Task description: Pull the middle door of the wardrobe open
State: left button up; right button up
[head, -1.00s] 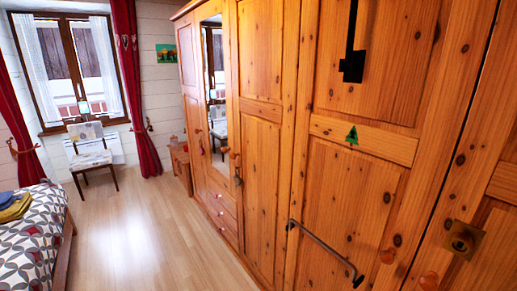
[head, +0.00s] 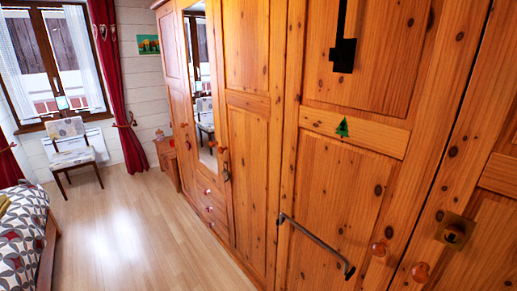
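The wooden wardrobe runs along the right side of the head view. A mirror door (head: 199,95) stands between a plain door (head: 172,45) on its left and a panelled door (head: 248,145) on its right; it looks like the middle door and looks shut. A small knob (head: 223,149) and a hanging key-like piece (head: 226,174) show by its right edge. Drawers (head: 212,210) are below it. Neither of my grippers is in view.
A nearer wooden door (head: 330,180) carries a dark metal bar (head: 318,245), a black fitting (head: 344,52) and a green tree ornament (head: 342,128). Round knobs (head: 378,249) are at right. A bed (head: 22,230) and chair (head: 72,152) stand left; the floor (head: 130,225) between is clear.

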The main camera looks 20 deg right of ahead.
aim_at(251, 36)
jog(key=i+j+z, duration=0.8)
jog(key=j, duration=0.3)
jog(key=i+j+z, duration=0.3)
jog(key=j, duration=0.15)
jog(key=i+j, duration=0.15)
jog(key=j, duration=0.25)
jog(key=i+j, duration=0.15)
jog(key=j, duration=0.25)
jog(key=i+j, duration=0.15)
jog(key=j, duration=0.3)
jog(key=i+j+z, duration=0.1)
jog(key=j, duration=0.3)
jog(key=i+j, duration=0.2)
jog(key=j, duration=0.2)
jog(key=i+j, duration=0.15)
jog(key=j, duration=0.3)
jog(key=i+j, duration=0.1)
jog(key=j, duration=0.3)
